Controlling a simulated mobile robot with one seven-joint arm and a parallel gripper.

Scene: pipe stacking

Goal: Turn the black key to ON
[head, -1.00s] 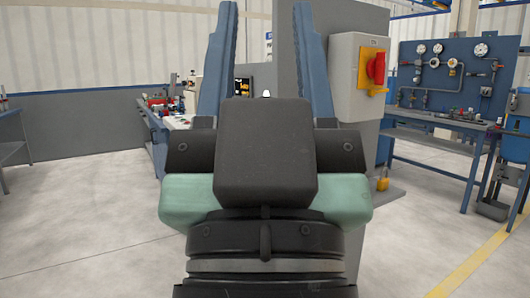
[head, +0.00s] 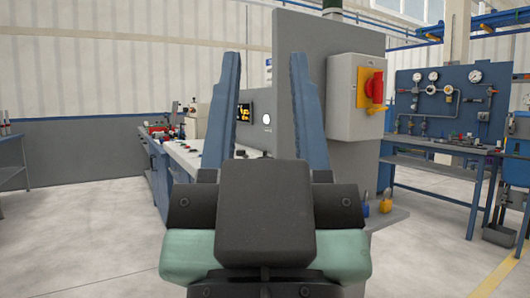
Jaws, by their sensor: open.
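My gripper (head: 265,56) is in the middle of the head view, pointing forward, with its two blue fingers wide apart and nothing between them. I cannot make out a black key; part of the panel is hidden behind the left finger. A small dark screen (head: 243,112) with yellow marks and a round white spot (head: 266,119) show between the fingers.
A grey box (head: 344,110) with a red rotary switch (head: 375,87) on a yellow plate juts from the cabinet's right side. A blue gauge bench (head: 430,165) stands at right. The floor at left is clear.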

